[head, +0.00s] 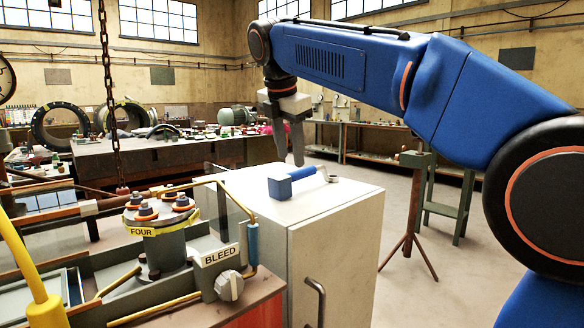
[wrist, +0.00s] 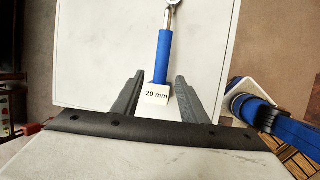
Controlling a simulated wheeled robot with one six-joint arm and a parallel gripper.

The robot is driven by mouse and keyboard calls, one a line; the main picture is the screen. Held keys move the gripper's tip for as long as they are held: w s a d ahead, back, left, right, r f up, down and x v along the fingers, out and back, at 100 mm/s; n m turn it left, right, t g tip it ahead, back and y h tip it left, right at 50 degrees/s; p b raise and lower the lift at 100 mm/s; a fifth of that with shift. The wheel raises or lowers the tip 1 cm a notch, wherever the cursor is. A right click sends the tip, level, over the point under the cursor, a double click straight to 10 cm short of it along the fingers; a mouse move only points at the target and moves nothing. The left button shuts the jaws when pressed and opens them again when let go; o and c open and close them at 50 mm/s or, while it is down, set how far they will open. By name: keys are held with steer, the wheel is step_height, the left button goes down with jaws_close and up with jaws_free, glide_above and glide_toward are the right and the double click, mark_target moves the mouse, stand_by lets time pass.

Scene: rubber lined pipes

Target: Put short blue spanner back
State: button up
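The short blue spanner (head: 305,174) lies on top of a white cabinet (head: 335,215). It has a blue handle, a metal ring head at its far end and a block at its near end. In the wrist view the spanner's blue handle (wrist: 164,57) points away from me, and the block's pale face (wrist: 156,94) reads "20 mm". My gripper (head: 292,160) points down above the cabinet top, over the block end. In the wrist view its fingers (wrist: 160,78) stand apart on either side of the block, with gaps showing. It holds nothing.
Left of the cabinet is a bench with a flanged pipe stub (head: 165,240) marked "FOUR", a "BLEED" knob (head: 229,286) and a yellow hose (head: 35,280). A chain (head: 108,90) hangs behind it. A stand (head: 408,215) is to the right. The rest of the cabinet top is clear.

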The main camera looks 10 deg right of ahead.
steer(key=shift+v, duration=2.75)
steer(key=s+d+f+m+y, duration=0.1)
steer(key=s+d+f+m, duration=1.15)
steer(key=d+f, duration=0.4)
steer(key=s+d+f+m, duration=0.2)
steer(key=s+f+m, duration=0.4)
steer(key=f, duration=0.6)
steer(key=s+d+f+m, duration=0.3)
steer(key=s+f+m, duration=0.3)
steer(key=s+f, duration=0.5)
steer(key=shift+s+d+f+t+y, duration=0.15)
steer(key=shift+f+t+y, duration=0.25)
steer(key=shift+f, duration=0.3)
